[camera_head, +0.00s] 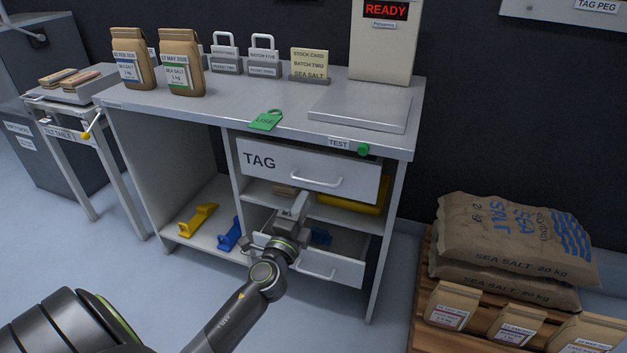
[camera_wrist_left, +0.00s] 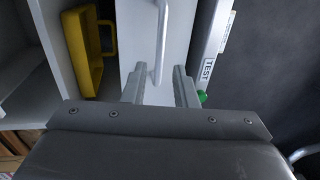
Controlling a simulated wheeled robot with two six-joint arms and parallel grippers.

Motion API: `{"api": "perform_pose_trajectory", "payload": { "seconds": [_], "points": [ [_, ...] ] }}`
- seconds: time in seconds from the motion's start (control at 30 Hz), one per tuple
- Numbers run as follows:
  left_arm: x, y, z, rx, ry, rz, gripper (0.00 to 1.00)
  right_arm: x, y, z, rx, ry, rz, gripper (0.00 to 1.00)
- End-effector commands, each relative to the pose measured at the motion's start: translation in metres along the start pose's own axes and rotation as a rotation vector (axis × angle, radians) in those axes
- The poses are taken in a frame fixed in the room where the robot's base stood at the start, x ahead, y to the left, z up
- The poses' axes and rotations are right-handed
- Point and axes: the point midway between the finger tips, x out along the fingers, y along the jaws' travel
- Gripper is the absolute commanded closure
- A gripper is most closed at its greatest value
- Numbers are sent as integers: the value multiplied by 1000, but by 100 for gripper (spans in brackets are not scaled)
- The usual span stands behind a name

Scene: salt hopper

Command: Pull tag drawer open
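The tag drawer (camera_head: 275,162) is a light grey front marked TAG under the counter top; it looks shut or nearly so. Its bar handle (camera_head: 318,183) runs across the front, right of the label. My left gripper (camera_head: 301,200) is just below and in front of this handle. In the left wrist view the two fingers of the left gripper (camera_wrist_left: 158,78) are spread apart, with the drawer handle (camera_wrist_left: 160,45) ahead, lined up with the gap. Nothing is between the fingertips. My right gripper is not in view.
Below, a second drawer (camera_head: 330,266) stands partly open. A yellow tray (camera_head: 355,193) lies on the shelf behind.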

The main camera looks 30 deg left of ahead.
Motion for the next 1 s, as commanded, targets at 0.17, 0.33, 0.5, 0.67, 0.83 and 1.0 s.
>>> {"api": "perform_pose_trajectory", "payload": {
  "seconds": [0.17,0.33,0.5,0.67,0.83,1.0],
  "points": [
    [37,-1,0,1,0,-1,74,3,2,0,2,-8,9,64],
    [62,0,0,0,0,0,74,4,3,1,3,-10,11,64],
    [76,0,0,-1,0,0,74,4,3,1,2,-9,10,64],
    [79,1,0,-1,-1,1,74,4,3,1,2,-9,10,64],
    [78,1,0,-1,-1,1,74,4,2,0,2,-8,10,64],
    [78,0,0,-1,-1,1,94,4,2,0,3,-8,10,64]
  ]
}}
